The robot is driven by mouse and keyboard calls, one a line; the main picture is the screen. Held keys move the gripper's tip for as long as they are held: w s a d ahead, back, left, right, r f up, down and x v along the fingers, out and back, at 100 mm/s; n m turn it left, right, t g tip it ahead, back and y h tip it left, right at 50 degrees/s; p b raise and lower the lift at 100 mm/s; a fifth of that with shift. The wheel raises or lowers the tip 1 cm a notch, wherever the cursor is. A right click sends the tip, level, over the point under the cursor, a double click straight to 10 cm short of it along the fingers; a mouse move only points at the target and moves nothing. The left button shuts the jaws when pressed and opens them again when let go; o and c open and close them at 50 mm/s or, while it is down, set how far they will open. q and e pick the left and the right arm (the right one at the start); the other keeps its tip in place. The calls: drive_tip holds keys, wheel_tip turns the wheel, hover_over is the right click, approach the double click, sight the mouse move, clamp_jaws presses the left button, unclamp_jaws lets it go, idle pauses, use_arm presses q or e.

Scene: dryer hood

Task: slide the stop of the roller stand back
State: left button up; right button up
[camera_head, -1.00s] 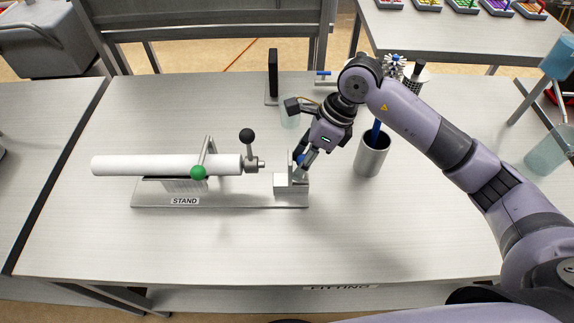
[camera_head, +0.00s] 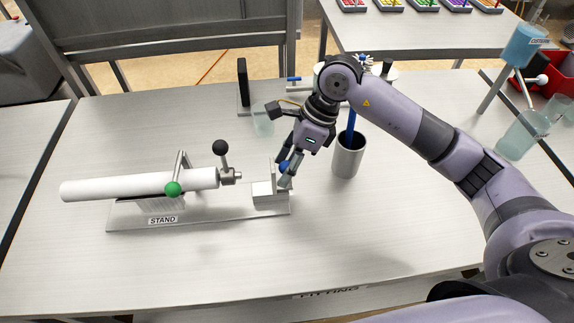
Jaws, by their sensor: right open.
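The roller stand (camera_head: 190,220), a flat grey base labelled STAND, lies on the table at left. A white roller (camera_head: 120,186) rests on it, with a green ball and a black-knobbed lever at its right half. The stop (camera_head: 266,197) is a pale block with an upright plate at the base's right end, a small gap from the roller's metal end. A blue knob (camera_head: 284,167) shows behind the stop's plate. My right gripper (camera_head: 285,163) is open, pointing down at the knob, its fingers close around or beside it; contact is unclear. My left gripper is out of view.
A grey cup (camera_head: 348,157) with a blue-handled brush stands just right of my right gripper. A clear glass (camera_head: 262,122) and a black upright plate (camera_head: 243,84) stand behind. The table's front is clear.

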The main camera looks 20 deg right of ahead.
drive_tip(key=v, duration=1.1)
drive_tip(key=shift+d+r, duration=0.2)
drive_tip(key=shift+d, duration=0.05)
